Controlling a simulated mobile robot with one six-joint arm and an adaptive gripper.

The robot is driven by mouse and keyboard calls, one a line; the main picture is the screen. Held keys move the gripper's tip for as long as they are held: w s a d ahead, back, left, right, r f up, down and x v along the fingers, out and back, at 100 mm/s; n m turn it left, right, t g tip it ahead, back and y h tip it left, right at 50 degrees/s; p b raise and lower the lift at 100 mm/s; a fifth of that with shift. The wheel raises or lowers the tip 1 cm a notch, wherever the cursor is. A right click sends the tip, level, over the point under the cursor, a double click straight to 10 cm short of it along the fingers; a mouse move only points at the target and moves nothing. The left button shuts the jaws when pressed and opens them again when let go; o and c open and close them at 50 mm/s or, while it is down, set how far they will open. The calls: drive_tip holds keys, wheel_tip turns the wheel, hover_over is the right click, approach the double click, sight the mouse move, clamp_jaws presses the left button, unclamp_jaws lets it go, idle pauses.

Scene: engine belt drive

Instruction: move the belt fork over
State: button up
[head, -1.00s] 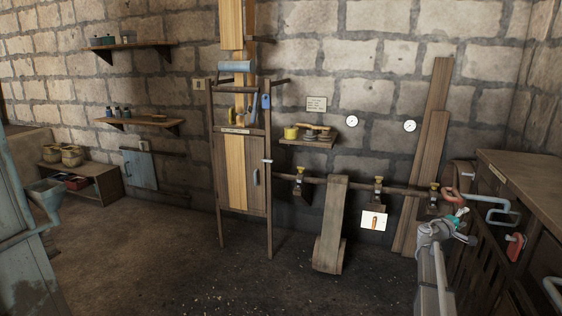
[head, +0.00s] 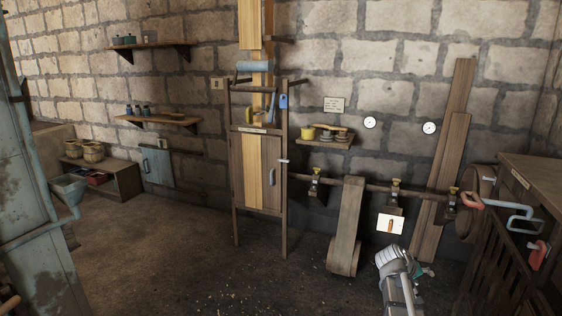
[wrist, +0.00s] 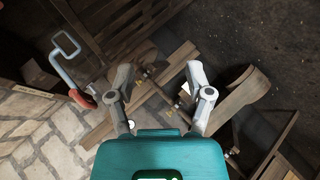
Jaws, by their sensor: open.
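A light blue bent rod with a loop and a red end (head: 500,207), which looks like the belt fork, sticks out beside the slatted wooden housing at the right. It also shows in the wrist view (wrist: 70,65), at the upper left. My gripper (wrist: 158,78) is open, with nothing between its fingers. In the wrist view the rod lies left of the fingers and apart from them. In the head view my wrist stands left of and below the rod and hides most of the gripper; only a teal bit (head: 426,271) shows.
A horizontal shaft (head: 375,187) with yellow-topped bearings runs along the wall to a round wooden pulley (head: 478,228). A wide belt (head: 347,225) slopes from the shaft to the floor. A red handle (head: 538,255) is on the housing (head: 525,200). Floor at left centre is clear.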

drive_tip(key=s+a+f+g+y, duration=0.1)
drive_tip(key=s+a+f+y, duration=0.15)
drive_tip(key=s+a, duration=0.45)
drive_tip(key=s+a+f+g+y, duration=0.1)
drive_tip(key=s+a+f+y, duration=0.2)
drive_tip(key=a, duration=0.8)
drive_tip(key=s+a+f+g+y, duration=0.1)
drive_tip(key=s+a+y, duration=0.35)
drive_tip(key=a, duration=0.45)
wheel_tip(320, 180, up, 20)
drive_tip(key=a+p, duration=0.1)
drive_tip(key=p, duration=1.9)
drive_tip(key=shift+s+f+n, duration=0.15)
drive_tip(key=shift+s+n, duration=0.25)
drive_tip(key=shift+s, duration=0.05)
drive_tip(key=shift+c, duration=0.7)
drive_tip(key=shift+d, duration=0.1)
